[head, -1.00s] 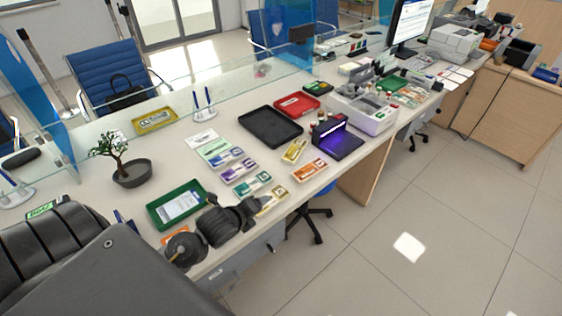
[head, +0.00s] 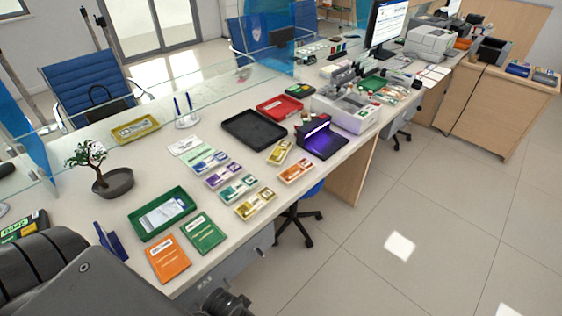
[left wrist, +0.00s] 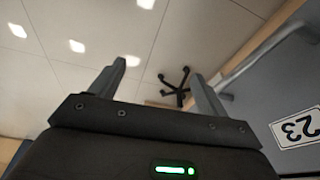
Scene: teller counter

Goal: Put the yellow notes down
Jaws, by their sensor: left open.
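A bundle of yellow notes (head: 255,204) lies flat on the counter, at the near end of a row of purple, teal and other note bundles. A second yellow bundle (head: 279,152) lies farther back, beside the black tray. My left arm comes in at the lower left of the head view, its wrist low by the counter's front edge, apart from the notes. My left gripper (left wrist: 160,78) is open and empty in the left wrist view, with floor and a chair base beyond its fingers. My right gripper is not in view.
A green tray (head: 140,231) holding a paper, an orange booklet (head: 168,259) and a green booklet (head: 203,234) lie near the front edge. An orange bundle (head: 296,171) lies by the purple-lit device (head: 323,143).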

